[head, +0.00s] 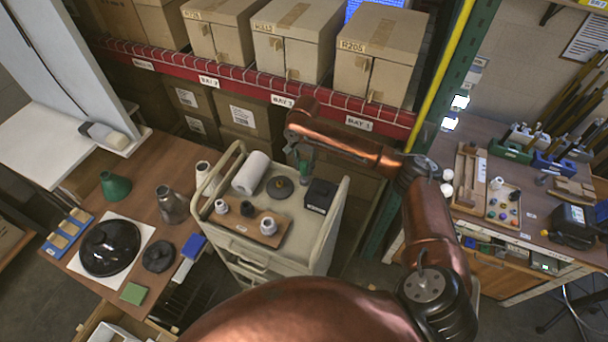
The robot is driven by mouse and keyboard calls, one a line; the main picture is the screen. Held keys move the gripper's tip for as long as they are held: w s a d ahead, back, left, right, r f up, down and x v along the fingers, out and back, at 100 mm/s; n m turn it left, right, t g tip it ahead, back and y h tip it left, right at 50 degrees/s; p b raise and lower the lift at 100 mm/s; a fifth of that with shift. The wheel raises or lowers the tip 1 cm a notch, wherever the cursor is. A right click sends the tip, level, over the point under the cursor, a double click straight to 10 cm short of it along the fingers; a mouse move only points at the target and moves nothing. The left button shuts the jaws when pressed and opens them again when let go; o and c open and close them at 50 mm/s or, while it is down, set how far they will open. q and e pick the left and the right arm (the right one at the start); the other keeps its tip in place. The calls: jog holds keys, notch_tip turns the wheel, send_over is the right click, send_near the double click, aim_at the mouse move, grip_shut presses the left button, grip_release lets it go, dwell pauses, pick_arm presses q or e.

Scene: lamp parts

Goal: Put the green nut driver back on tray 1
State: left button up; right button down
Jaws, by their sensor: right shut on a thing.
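My right gripper (301,158) hangs at the end of the copper arm, above the back of the cream cart. It is shut on a small green item, which appears to be the green nut driver (306,154); the gripper hides part of it. I cannot read a label that marks tray 1. A brown wooden tray (272,238) with several white and dark fittings lies on the cart, in front of the gripper. On the right bench are a long wooden tray (462,191) and a tray of small coloured parts (516,222). My left gripper is not in view.
The cart (317,261) also carries a white roll (250,173), a dark disc (280,188) and a black box (320,196). A shelf rack with cartons (379,55) stands behind. The left table holds a black dome (110,247) and a green cone (115,187).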

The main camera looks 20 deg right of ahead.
aim_at(304, 172)
jog(key=shift+f, duration=2.15)
jog(key=shift+f+p, duration=0.1)
jog(key=shift+p, duration=0.25)
jog(key=c, duration=1.6)
grip_release()
jog(key=shift+r, duration=0.35)
notch_tip(304, 172, up, 12)
jog(key=shift+f+b, duration=0.2)
jog(key=shift+b, duration=0.8)
